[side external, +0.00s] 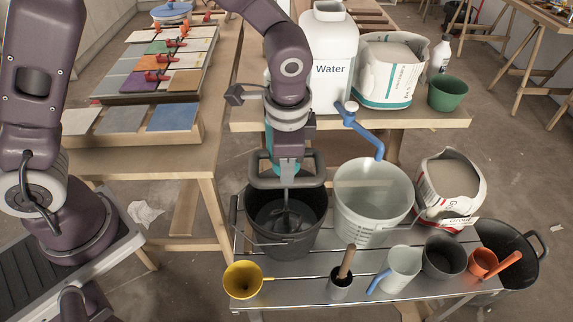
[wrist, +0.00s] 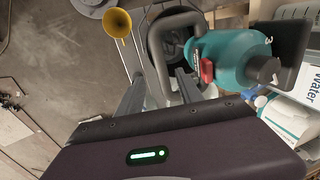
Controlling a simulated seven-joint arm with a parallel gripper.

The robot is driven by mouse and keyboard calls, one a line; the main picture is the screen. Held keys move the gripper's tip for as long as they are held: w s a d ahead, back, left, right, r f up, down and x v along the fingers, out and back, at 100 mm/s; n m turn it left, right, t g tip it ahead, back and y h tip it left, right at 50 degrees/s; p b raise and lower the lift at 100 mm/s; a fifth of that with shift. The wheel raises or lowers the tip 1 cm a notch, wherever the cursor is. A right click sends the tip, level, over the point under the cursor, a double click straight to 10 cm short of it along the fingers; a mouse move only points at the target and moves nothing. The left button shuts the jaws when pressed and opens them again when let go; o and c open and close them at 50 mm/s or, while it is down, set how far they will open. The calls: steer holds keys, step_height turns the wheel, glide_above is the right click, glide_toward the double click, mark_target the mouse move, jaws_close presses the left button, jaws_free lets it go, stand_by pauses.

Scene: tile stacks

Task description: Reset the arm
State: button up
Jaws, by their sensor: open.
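My gripper (side external: 290,165) is above the dark bucket (side external: 262,238) in the side view, at the black handle (side external: 262,181) of a teal mixer. In the wrist view the open fingers (wrist: 160,84) stand apart, with part of the black handle (wrist: 157,50) between or just beyond them. The teal mixer body (wrist: 228,55) with a red switch is beside the fingers. In the side view my arm hides most of the mixer, and its shaft and paddle (side external: 287,215) reach down into the dark bucket. I cannot tell whether the fingers touch the handle.
The metal bench also holds a pale bucket (side external: 352,215), a yellow funnel (side external: 243,279), a jug (side external: 402,268) and small cups. Behind stand a Water canister (side external: 330,70), an open bag (side external: 388,85) and a green pot (side external: 447,92). Tiles (side external: 172,117) lie on the left table.

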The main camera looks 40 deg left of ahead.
steer(key=s+a+r+n+t, duration=0.1)
steer(key=s+a+r+n, duration=0.3)
steer(key=r, duration=0.5)
steer(key=s+a+r+n+t, duration=0.1)
steer(key=s+a+r+n, duration=0.1)
steer(key=s, duration=0.5)
steer(key=s+a+r+n+t+h, duration=0.1)
steer(key=s+a+r+n+t, duration=0.1)
steer(key=s+r, duration=0.3)
steer(key=s+a+n, duration=0.1)
steer(key=s, duration=0.2)
steer(key=shift+s+a+r+h, duration=0.2)
steer(key=shift+a+r+h, duration=0.1)
steer(key=shift+a, duration=0.1)
stand_by(0.4)
